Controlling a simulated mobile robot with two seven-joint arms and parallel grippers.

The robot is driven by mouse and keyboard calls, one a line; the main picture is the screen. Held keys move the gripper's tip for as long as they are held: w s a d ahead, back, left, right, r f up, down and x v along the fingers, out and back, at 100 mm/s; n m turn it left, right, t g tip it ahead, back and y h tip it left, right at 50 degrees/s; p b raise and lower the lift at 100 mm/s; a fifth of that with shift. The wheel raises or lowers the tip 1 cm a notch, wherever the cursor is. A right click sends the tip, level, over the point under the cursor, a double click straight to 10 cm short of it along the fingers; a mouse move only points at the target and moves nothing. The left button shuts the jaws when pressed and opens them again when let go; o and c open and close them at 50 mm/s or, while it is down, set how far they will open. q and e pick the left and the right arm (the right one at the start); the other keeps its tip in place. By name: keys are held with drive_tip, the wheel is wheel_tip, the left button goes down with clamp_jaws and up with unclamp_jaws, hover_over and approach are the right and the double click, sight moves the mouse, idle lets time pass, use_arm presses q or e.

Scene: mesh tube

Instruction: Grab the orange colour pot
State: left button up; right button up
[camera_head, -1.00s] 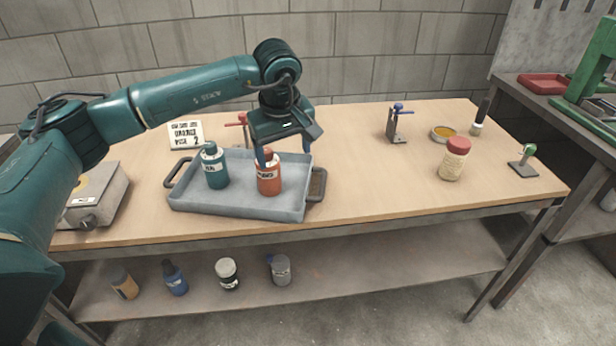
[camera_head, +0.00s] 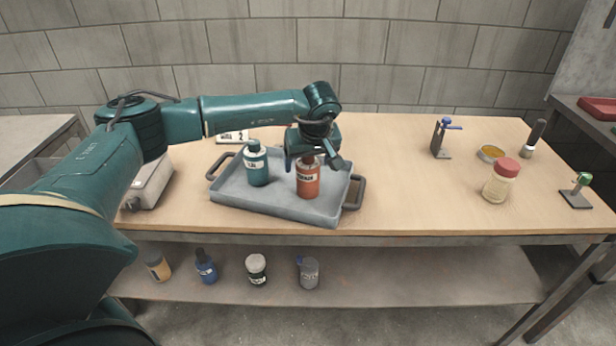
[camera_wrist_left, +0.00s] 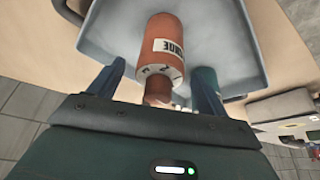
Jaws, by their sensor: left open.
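The orange pot (camera_head: 308,182) stands upright in the grey tray on the table, with a white label around its upper part. In the left wrist view the orange pot (camera_wrist_left: 167,48) shows with its neck toward my gripper. My left gripper (camera_head: 312,163) is over the pot's top in the head view. In the left wrist view its two fingers (camera_wrist_left: 156,82) are open, one on either side of the pot's neck, with gaps showing. Whether a finger touches the pot I cannot tell. My right gripper is not in view.
A teal pot (camera_head: 257,168) stands left of the orange one in the tray (camera_head: 275,201). A red-lidded jar (camera_head: 497,185) and a blue-handled clamp (camera_head: 441,138) stand to the right. Several bottles sit on the lower shelf (camera_head: 420,277). The table's middle right is clear.

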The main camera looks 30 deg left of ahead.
use_arm(q)
drive_tip(key=shift+x, duration=1.2)
drive_tip(key=c, duration=1.1)
